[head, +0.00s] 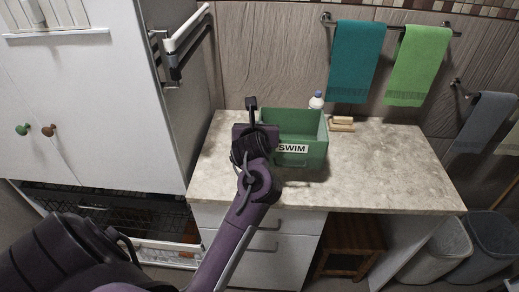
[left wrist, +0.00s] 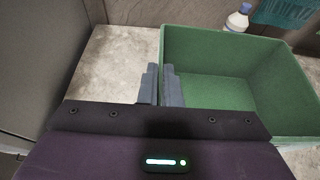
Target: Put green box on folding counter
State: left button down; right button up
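The green box (head: 313,128) is an open-topped bin with a white "SWIM" label on its front. It stands upright over the stone-look counter (head: 390,165) and appears to rest on it. My left gripper (head: 252,108) is at the box's left side, partly covering it. In the left wrist view, the gripper's fingers (left wrist: 160,85) are close together, with the left wall of the box (left wrist: 225,52) running between them. The box's inside looks empty where it shows. My right gripper is not in view.
A white bottle (head: 317,100) and wooden blocks (head: 342,124) stand behind the box. The counter's right part is clear. A tall white cabinet (head: 90,100) is at the left. Teal (head: 355,62) and green (head: 418,65) towels hang behind. Grey bins (head: 440,252) stand at lower right.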

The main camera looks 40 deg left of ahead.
pick_arm(q)
notch_tip(320, 180, down, 3)
jog(key=shift+f, duration=0.1)
notch_tip(320, 180, down, 4)
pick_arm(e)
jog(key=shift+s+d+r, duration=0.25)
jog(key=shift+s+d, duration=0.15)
pick_arm(q)
jog(key=c, duration=2.1)
grip_release()
jog(key=shift+f, duration=0.25)
jog(key=o, duration=0.5)
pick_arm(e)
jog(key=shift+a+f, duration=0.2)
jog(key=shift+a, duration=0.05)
